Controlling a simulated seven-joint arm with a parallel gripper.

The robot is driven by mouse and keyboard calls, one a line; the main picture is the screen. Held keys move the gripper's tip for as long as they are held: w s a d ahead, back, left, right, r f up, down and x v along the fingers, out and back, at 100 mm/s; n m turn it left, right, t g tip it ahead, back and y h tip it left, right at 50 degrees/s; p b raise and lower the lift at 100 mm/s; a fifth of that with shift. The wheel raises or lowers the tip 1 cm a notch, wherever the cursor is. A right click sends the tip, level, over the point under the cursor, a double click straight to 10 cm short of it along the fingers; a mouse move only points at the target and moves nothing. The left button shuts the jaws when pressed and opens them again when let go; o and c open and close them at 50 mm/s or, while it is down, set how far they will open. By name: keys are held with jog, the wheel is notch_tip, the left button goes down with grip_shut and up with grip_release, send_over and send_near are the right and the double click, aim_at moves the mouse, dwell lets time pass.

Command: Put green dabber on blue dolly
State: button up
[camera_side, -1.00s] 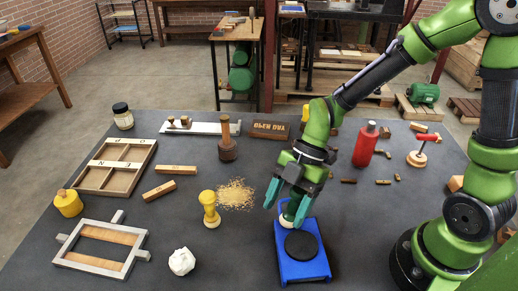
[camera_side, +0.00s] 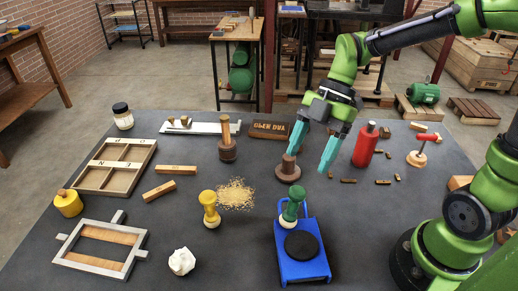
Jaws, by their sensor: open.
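The green dabber (camera_side: 291,207) stands upright on the blue dolly (camera_side: 303,270), at its far end, behind the round black pad (camera_side: 301,244). My gripper (camera_side: 309,160) is open and empty. It hangs above the table, behind and above the dabber and apart from it. Its left finger is close to a brown wooden dabber (camera_side: 287,172) that stands on the table; I cannot tell whether they touch.
A yellow dabber (camera_side: 209,208) stands left of the dolly, near a pile of crumbs (camera_side: 236,194). A red bottle (camera_side: 365,146) and a red-handled stamp (camera_side: 420,152) stand at the right. A grey frame (camera_side: 102,247) lies front left. The table right of the dolly is clear.

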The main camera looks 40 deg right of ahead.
jog(key=s+d+r+m+t+h, duration=0.2)
jog(key=d+r+m+t, duration=0.1)
jog(key=m, duration=0.8)
jog(key=s+d+r+m+t+h, duration=0.2)
jog(key=s+d+m+t, duration=0.1)
jog(key=m, duration=0.9)
jog(key=shift+d+r+t, duration=0.4)
jog(key=shift+d+t, duration=0.1)
jog(key=shift+t, duration=0.5)
